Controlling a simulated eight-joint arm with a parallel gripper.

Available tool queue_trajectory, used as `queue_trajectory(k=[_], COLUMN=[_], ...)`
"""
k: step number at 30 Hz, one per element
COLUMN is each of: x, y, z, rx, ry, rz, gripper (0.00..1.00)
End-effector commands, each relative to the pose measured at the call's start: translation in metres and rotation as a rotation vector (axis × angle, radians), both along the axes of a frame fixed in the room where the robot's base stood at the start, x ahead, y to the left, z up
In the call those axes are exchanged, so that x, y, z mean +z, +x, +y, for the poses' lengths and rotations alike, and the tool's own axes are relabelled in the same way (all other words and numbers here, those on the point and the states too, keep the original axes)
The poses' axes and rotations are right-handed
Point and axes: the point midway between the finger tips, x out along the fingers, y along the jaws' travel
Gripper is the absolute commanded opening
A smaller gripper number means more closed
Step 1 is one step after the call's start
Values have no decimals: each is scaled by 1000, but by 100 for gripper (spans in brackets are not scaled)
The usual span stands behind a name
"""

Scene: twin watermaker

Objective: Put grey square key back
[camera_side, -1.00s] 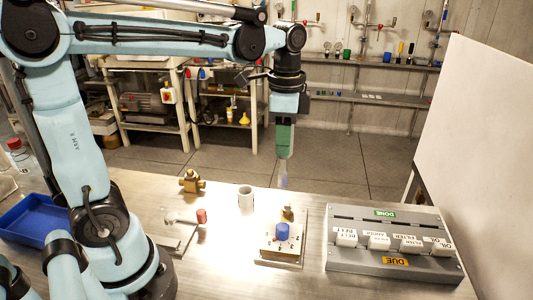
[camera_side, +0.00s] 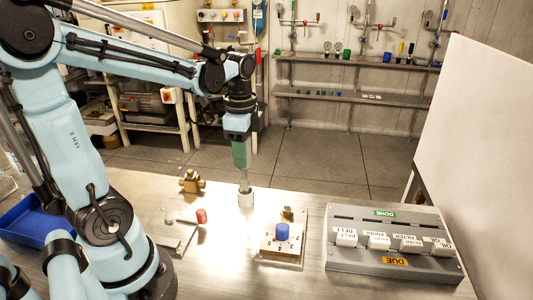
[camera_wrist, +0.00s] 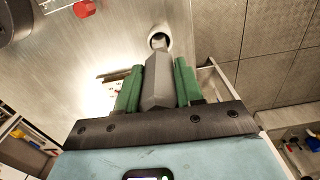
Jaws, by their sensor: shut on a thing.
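My gripper (camera_side: 240,165) is shut on the grey square key (camera_wrist: 158,80), which it holds between its green fingers and which points down. In the wrist view the key's tip is over the mouth of the white cup (camera_wrist: 160,38). In the side view the cup (camera_side: 246,199) stands upright on the bench, and the key's lower end is at its top. I cannot tell how far inside the key reaches.
A blue-knobbed block (camera_side: 282,238) stands right of the cup. A brass valve (camera_side: 192,182) and a red-handled valve (camera_side: 200,216) are to the left. A grey tag board (camera_side: 390,246) is at right, a blue tray (camera_side: 38,222) at far left.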

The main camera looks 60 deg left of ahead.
Motion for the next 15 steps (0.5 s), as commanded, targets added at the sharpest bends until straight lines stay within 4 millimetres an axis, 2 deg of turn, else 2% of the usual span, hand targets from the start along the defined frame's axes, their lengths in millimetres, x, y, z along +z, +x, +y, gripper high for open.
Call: queue_trajectory(k=[6,15], x=[-23,-26], y=[0,0], z=[0,0], rx=[0,0], ry=[0,0], rz=[0,0], gripper=[0,0])
